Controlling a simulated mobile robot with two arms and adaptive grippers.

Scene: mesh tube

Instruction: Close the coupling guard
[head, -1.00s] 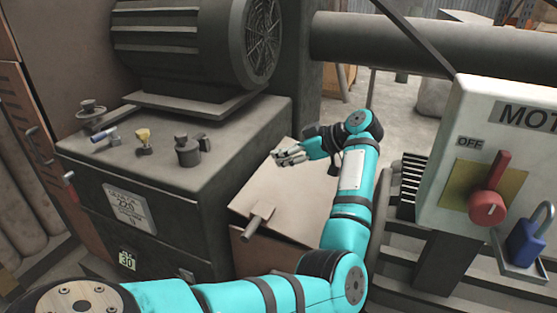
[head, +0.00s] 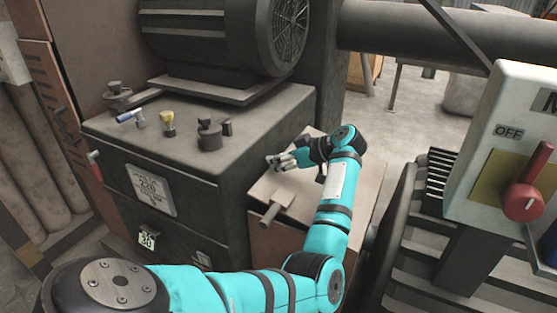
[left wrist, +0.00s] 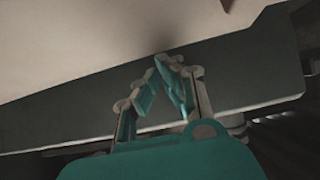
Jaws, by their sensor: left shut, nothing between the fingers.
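The coupling guard (head: 330,140) is a tan-brown cover beside the dark gear housing, with a short handle (head: 270,212) sticking out at its near side. Its top looks roughly flat; whether it sits fully down is unclear, as my left arm covers much of its right side. My left gripper (head: 270,161) is shut and empty above the guard's left part, near the housing edge. In the left wrist view its fingertips (left wrist: 168,63) meet in front of a dark strip below a pale surface; contact cannot be told. My right gripper is out of view.
A switch box (head: 500,150) with a red lever (head: 530,185) stands at right. Open floor lies behind the arm.

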